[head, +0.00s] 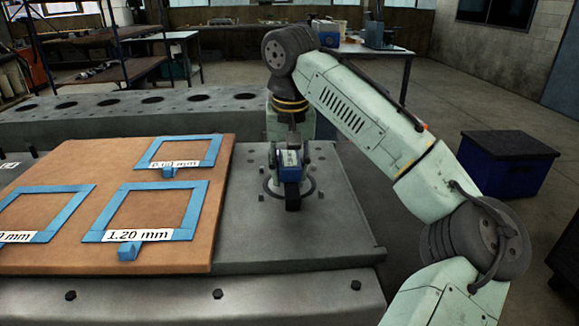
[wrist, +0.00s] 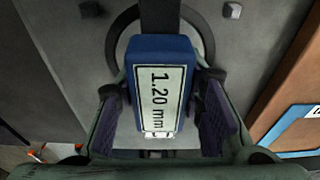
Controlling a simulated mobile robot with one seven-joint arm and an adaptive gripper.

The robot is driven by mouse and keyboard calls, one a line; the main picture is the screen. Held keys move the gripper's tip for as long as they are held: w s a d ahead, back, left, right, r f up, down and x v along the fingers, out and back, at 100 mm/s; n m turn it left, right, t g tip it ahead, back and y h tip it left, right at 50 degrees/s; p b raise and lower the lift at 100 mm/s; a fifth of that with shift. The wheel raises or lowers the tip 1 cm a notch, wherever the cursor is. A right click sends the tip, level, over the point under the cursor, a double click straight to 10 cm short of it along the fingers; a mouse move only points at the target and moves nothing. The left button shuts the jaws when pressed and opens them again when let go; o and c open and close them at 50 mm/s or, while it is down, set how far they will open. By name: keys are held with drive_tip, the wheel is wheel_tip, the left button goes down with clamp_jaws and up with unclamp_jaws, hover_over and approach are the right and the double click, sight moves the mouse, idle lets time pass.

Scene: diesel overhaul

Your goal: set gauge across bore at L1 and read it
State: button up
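My gripper (wrist: 162,85) is around the gauge, one finger with a dark purple pad on each side. Whether both pads touch the gauge I cannot tell. The bore opening is mostly hidden by the gauge.
A brown board (head: 110,258) with blue frames lies left of the gauge. Its front-middle frame (head: 192,212) is labelled 1.20 mm; two other labels are partly unreadable. A row of dark holes (head: 152,100) lies behind. A blue crate (head: 505,165) stands on the floor at right.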

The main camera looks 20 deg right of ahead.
drive_tip(key=o, duration=0.4)
drive_tip(key=shift+o, duration=0.2)
drive_tip(key=r, duration=0.4)
drive_tip(key=s+r, duration=0.1)
drive_tip(key=r, duration=0.7)
drive_tip(key=shift+s+a, duration=0.25)
drive_tip(key=shift+s, duration=0.15)
